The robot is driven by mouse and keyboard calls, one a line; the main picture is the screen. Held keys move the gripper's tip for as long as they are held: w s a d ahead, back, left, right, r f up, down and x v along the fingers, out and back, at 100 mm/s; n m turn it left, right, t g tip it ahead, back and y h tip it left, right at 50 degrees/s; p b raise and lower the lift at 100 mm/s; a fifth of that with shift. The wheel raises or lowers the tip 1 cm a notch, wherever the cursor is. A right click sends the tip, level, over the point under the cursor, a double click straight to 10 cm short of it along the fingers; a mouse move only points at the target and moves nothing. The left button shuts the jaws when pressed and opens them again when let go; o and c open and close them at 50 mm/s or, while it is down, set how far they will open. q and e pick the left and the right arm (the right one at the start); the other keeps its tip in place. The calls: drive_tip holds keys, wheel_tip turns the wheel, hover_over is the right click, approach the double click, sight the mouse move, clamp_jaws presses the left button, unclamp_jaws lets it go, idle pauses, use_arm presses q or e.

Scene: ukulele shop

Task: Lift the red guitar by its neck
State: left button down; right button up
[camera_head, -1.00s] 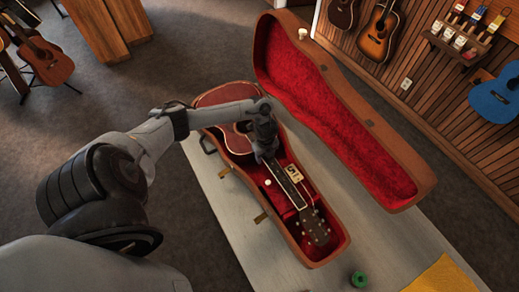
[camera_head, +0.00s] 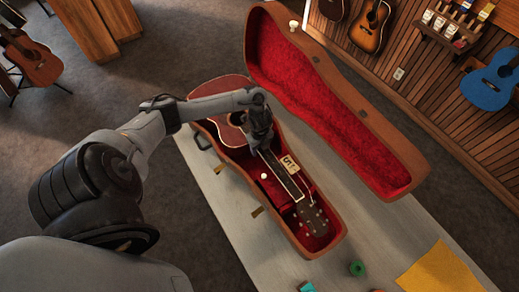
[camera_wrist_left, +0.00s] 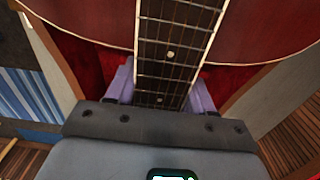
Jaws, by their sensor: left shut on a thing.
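The red guitar (camera_head: 229,127) lies in the open, red-lined case (camera_head: 235,180) in the head view, its neck (camera_head: 285,178) and dark headstock (camera_head: 313,218) pointing to the lower right. My left gripper (camera_head: 259,147) is at the neck near the body, coming from above. In the left wrist view, the fretted neck (camera_wrist_left: 165,70) runs between the purple fingers of my left gripper (camera_wrist_left: 160,92), which is shut on it. The red body (camera_wrist_left: 85,25) shows behind. Whether the guitar is clear of the lining cannot be told. My right gripper is not in view.
The case lid (camera_head: 340,115) stands open on the right. The case sits on a pale table (camera_head: 225,215) with a green roll (camera_head: 357,268), a turquoise item (camera_head: 306,287) and a yellow cloth (camera_head: 440,272). A card (camera_head: 290,162) lies beside the neck. Guitars hang on the wooden wall.

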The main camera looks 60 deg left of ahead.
use_arm(q)
wheel_tip(320, 180, up, 2)
drive_tip(key=shift+w+a+r, duration=0.1)
drive_tip(key=shift+w+r, duration=0.05)
drive_tip(key=d+r+p, duration=0.1)
drive_tip(key=d+r, duration=0.1)
drive_tip(key=d, duration=0.1)
drive_tip(key=w+d+r+p, duration=0.1)
drive_tip(key=d+r, duration=0.1)
drive_tip(key=d, duration=0.1)
drive_tip(key=d+r+p, duration=0.1)
drive_tip(key=d+r, duration=0.1)
drive_tip(key=d, duration=0.2)
drive_tip(key=shift+w+r, duration=0.1)
drive_tip(key=shift+w, duration=0.15)
drive_tip(key=shift+w+d+r+p, duration=0.1)
drive_tip(key=shift+d+r+p, duration=0.15)
drive_tip(key=shift+d, duration=0.15)
drive_tip(key=shift+d+r+p, duration=0.1)
drive_tip(key=shift+d+p, duration=0.1)
drive_tip(key=shift+d, duration=0.2)
drive_tip(key=c, duration=1)
unclamp_jaws()
clamp_jaws()
drive_tip(key=shift+r, duration=0.15)
